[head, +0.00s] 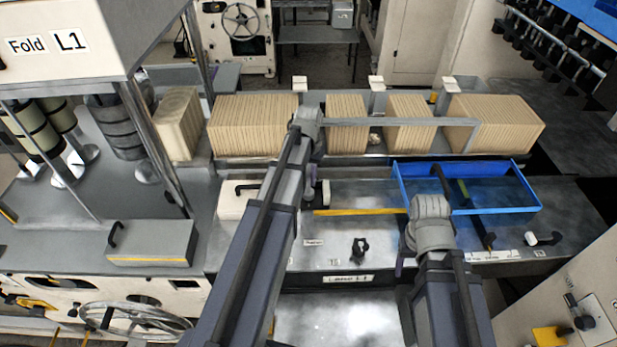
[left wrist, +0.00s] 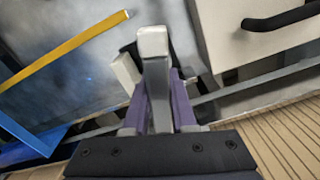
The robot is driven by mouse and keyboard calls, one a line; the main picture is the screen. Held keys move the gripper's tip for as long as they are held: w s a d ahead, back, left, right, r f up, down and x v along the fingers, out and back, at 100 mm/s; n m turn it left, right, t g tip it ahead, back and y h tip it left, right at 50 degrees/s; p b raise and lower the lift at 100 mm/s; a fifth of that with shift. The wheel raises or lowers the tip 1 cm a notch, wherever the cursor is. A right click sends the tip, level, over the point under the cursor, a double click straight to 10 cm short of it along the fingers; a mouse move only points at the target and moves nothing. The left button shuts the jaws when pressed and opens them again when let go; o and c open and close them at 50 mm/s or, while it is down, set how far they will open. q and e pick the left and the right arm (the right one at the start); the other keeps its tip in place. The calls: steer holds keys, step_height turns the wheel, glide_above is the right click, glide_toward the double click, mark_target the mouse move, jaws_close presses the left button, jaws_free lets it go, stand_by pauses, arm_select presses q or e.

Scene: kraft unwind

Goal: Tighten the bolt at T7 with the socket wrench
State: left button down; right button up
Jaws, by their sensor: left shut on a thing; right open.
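My left gripper (left wrist: 158,112) has purple fingers shut on a light grey bar-shaped thing (left wrist: 153,60); I cannot tell whether it is the socket wrench. In the head view my left forearm mostly hides this gripper. It is over the grey machine bed, between a white box with a black handle (head: 238,200) and a yellow strip (head: 362,211). My right gripper (head: 402,250) is open beside the blue tray's left front corner, partly hidden by its wrist. Small labels (head: 314,242) sit on the bed, too small to read; I cannot make out the T7 bolt.
Brown sheet stacks (head: 255,125) stand in a row behind the bed. A blue tray (head: 478,211) at the right holds a yellow-green item, with a dark rod across its front rim. A black knob (head: 360,248) stands at the bed's front. A grey box (head: 152,242) is at left.

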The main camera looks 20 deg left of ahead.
mark_target(309, 170)
arm_select(q)
steer(key=shift+m, duration=0.6)
steer(key=shift+m, duration=1.2)
steer(key=shift+f+m, duration=0.1)
steer(key=shift+m, duration=1)
steer(key=shift+r+p, duration=2.45)
steer(key=shift+r, duration=0.1)
